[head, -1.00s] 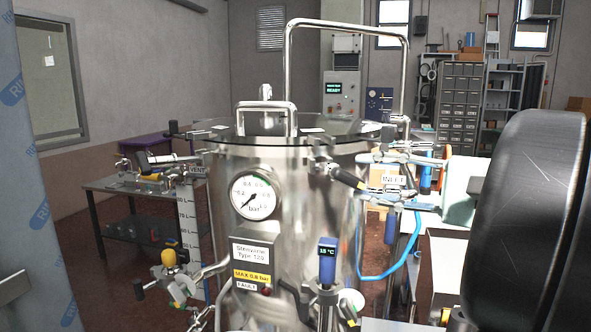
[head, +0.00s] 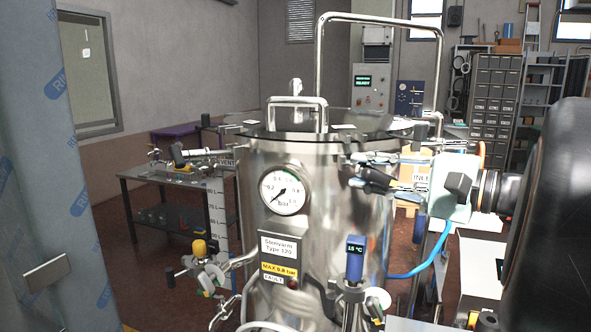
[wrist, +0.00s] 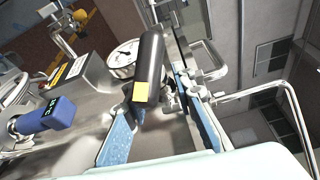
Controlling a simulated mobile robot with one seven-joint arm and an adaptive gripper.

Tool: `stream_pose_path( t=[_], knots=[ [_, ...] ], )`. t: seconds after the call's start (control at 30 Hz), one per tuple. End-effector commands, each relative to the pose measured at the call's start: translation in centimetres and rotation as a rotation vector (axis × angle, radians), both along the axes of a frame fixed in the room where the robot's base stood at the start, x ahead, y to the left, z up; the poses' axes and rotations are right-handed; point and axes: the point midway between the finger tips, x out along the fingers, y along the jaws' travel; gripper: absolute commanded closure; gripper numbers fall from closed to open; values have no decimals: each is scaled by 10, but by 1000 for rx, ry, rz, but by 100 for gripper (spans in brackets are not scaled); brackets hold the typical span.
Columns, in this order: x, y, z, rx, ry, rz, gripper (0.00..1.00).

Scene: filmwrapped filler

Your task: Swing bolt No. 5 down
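The steel vessel (head: 330,215) stands in the middle, its flat lid (head: 340,133) on top. A swing bolt with a black handle (head: 376,176) sits at the vessel's right front side, below the lid edge. In the wrist view its black handle (wrist: 150,62) with a yellow patch fills the middle; I can read no number on it. My gripper (head: 357,170) reaches in from the right, its blue-padded fingers above and below the handle. In the wrist view my gripper (wrist: 156,98) has its pads apart, one on each side of the handle, with a visible gap at the right pad. Contact with the left pad is unclear.
A pressure gauge (head: 284,190) and a blue thermometer (head: 355,256) are on the vessel's front. A yellow-capped valve (head: 199,248) juts out at lower left. A tall steel lid handle (head: 318,70) rises above. A wrapped panel (head: 45,190) stands at far left.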

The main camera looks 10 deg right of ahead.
Motion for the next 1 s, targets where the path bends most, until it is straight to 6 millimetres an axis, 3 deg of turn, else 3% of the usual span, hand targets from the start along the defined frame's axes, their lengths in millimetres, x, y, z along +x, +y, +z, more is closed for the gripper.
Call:
stream_pose_path(
  t=[0.1, 0.97, 1.0],
  knots=[
    [0, 0, 0, 1, 1, 1, 100],
    [1, 1, 8, 8, 105, 2, 100],
    [1, 1, 8, 8, 105, 2, 73]
  ],
)
